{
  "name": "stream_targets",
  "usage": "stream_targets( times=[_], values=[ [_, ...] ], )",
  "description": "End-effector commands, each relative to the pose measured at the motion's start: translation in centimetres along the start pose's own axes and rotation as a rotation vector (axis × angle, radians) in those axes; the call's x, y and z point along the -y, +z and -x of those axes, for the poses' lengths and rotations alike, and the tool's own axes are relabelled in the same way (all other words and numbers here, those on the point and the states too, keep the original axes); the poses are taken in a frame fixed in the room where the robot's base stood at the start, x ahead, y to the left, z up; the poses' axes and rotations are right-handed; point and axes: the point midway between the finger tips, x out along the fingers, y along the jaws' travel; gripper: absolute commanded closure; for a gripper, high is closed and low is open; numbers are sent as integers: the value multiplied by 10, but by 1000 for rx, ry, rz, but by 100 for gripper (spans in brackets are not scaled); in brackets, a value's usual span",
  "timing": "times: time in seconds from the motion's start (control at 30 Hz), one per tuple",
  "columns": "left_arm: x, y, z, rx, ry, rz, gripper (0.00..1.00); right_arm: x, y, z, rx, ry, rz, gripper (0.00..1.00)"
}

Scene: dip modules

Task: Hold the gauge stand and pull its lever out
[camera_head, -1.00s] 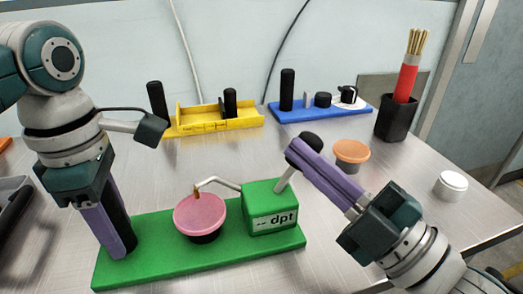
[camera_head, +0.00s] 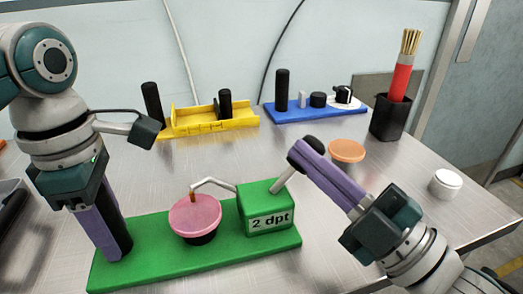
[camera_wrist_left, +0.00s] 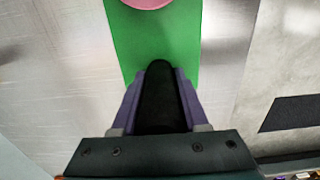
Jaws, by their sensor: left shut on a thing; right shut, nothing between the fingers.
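The gauge stand has a green base (camera_head: 222,258), a pink dish (camera_head: 195,213) under a thin bent arm, and a green box (camera_head: 265,205) labelled "2 dpt". Its lever (camera_head: 281,180) slants up and right from the box to a black knob (camera_head: 306,141). My left gripper (camera_head: 112,250) is shut on the stand's black post (camera_head: 118,225) at the base's left end. The left wrist view shows the post (camera_wrist_left: 159,95) between the purple fingers. My right gripper (camera_head: 296,160) is shut and empty, its fingertips at the knob and partly hiding it. I cannot tell whether they touch.
Behind stand a yellow holder (camera_head: 185,129) and a blue board (camera_head: 310,114) with black parts. An orange dish (camera_head: 347,152), a white round piece (camera_head: 446,183) and a black cup (camera_head: 389,120) with a red bundle of sticks are on the right. The table's right edge is near the white piece.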

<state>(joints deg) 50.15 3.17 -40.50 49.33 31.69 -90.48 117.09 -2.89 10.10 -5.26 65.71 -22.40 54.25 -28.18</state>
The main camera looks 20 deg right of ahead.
Motion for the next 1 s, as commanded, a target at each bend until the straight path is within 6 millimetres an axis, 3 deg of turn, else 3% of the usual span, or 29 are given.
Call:
stream_targets(
  times=[0.17, 0.33, 0.5, 0.7, 1.0],
  values=[
    [0, 0, 0, -1, -1, -1, 100, 0, -14, -4, -3, 1, -1, 100],
    [0, 0, 0, -1, -1, -1, 100, -2, -41, -12, -2, 2, -3, 100],
    [0, 0, 0, -1, -1, 0, 100, 1, -36, 35, 4, -5, -1, 100],
    [0, 0, 0, -1, -1, -1, 100, 1, -37, 70, 2, -3, -1, 100],
    [0, 0, 0, -1, -1, -1, 100, 1, -37, 88, 0, 0, 0, 100]
  ],
)
